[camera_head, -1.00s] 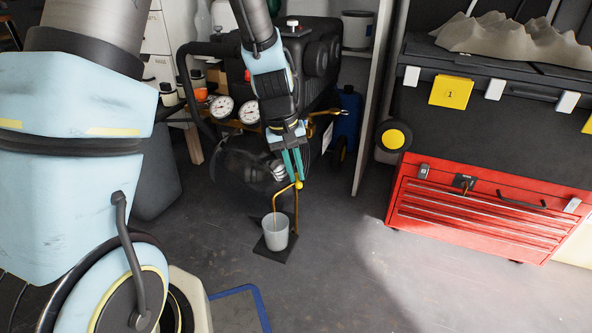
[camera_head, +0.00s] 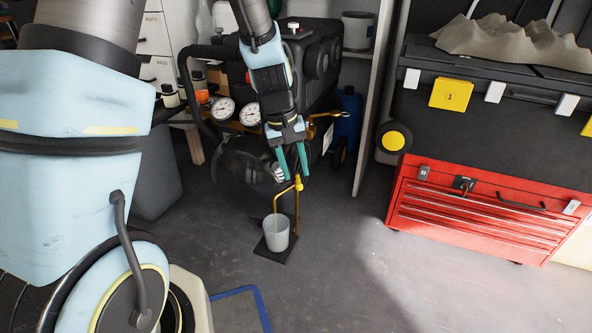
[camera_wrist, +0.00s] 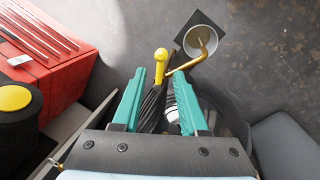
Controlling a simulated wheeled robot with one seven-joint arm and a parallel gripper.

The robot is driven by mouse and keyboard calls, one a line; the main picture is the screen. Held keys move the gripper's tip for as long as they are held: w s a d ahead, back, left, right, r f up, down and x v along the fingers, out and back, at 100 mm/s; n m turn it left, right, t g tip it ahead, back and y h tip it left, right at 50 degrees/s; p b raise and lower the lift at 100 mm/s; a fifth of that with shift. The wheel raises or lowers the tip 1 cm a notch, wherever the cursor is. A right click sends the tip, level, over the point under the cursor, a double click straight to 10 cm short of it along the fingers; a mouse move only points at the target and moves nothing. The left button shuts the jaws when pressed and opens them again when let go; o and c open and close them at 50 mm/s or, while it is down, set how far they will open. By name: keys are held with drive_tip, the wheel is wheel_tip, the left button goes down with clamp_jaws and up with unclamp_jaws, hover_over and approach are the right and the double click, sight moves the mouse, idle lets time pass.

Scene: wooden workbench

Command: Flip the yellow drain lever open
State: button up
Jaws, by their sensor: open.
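The yellow drain lever (camera_head: 299,184) has a round knob, and below it a brass pipe (camera_head: 296,212) stands beside a grey cup. In the wrist view the knob (camera_wrist: 161,55) lies at the gap between the fingertips, slightly beyond them. My gripper (camera_head: 296,175) has two teal fingers spread apart, pointing down just above the knob. The wrist view shows the gripper (camera_wrist: 160,72) open, with nothing clamped. I cannot tell whether a finger touches the lever. The grey cup (camera_head: 276,236) stands under the pipe's bent spout.
The cup stands on a dark square plate (camera_head: 271,254) on the floor. The black compressor (camera_head: 318,65) with gauges is behind my gripper. A red tool chest (camera_head: 480,215) is at the right. The floor between the cup and the chest is clear.

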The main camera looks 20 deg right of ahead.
wheel_tip(320, 180, up, 9)
drive_tip(key=a+p, duration=0.1)
drive_tip(key=p, duration=0.2)
drive_tip(key=shift+w+a, duration=0.2)
drive_tip(key=shift+a, duration=0.15)
drive_tip(key=shift+a, duration=0.1)
